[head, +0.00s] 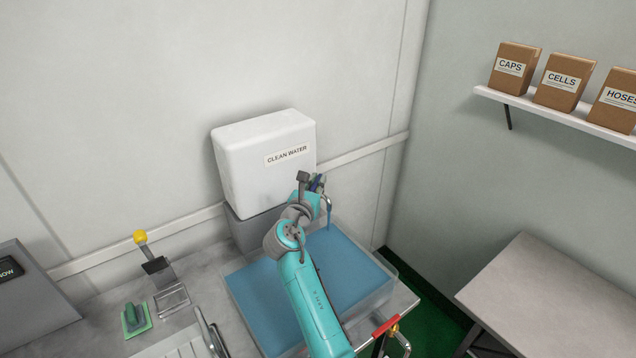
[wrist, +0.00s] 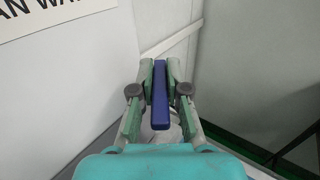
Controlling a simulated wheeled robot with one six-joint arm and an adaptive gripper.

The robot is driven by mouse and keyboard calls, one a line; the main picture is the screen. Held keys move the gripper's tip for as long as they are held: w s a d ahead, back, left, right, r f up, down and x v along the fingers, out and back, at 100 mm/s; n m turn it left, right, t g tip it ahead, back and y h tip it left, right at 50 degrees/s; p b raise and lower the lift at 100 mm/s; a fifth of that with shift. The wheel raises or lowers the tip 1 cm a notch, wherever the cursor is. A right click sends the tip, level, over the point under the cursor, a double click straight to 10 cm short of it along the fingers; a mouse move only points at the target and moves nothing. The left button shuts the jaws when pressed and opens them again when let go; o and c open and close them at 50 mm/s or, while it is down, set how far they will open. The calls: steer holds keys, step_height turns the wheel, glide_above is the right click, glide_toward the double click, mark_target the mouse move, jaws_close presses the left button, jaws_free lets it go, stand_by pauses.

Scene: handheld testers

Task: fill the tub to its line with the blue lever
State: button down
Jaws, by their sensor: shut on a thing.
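The tub (head: 374,301) is a clear-walled box on the counter in the head view, with a wide sheet of blue water (head: 350,262) in it. I cannot make out its line. The blue lever (wrist: 160,95) stands lengthwise between my fingers in the wrist view. My gripper (wrist: 160,82) is shut on it, one finger on each side. In the head view my gripper (head: 314,186) is at the right side of the white clean water tank (head: 250,170), above the tub's far side. A thin bluish spout or stream (head: 329,212) hangs there; I cannot tell which.
A yellow-knobbed stand (head: 140,238) and a green block (head: 134,318) are on the counter at left. A red-handled fitting (head: 385,326) is at the tub's front right. A bare table (head: 560,290) stands at right, below a shelf of boxes (head: 562,78).

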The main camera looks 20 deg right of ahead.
steer(key=shift+w+a+m+g+h, duration=0.15)
steer(key=shift+w+m+g+h, duration=0.1)
steer(key=shift+m+g+h, duration=1.05)
steer(key=shift+w+a+m+g+h, duration=0.2)
steer(key=shift+m+g+h, duration=0.75)
steer(key=shift+g, duration=0.7)
steer(key=shift+w+a+m+g+h, duration=0.15)
steer(key=shift+w+m+g+h, duration=0.1)
steer(key=shift+m+g+h, duration=0.9)
steer(key=shift+m+g, duration=0.3)
steer(key=shift+g, duration=0.3)
steer(key=c, duration=1.2)
jaws_free()
steer(key=shift+o, duration=0.2)
steer(key=shift+a, duration=0.15)
steer(key=v, duration=1.1)
steer(key=shift+s+a, duration=0.2)
steer(key=shift+a, duration=0.15)
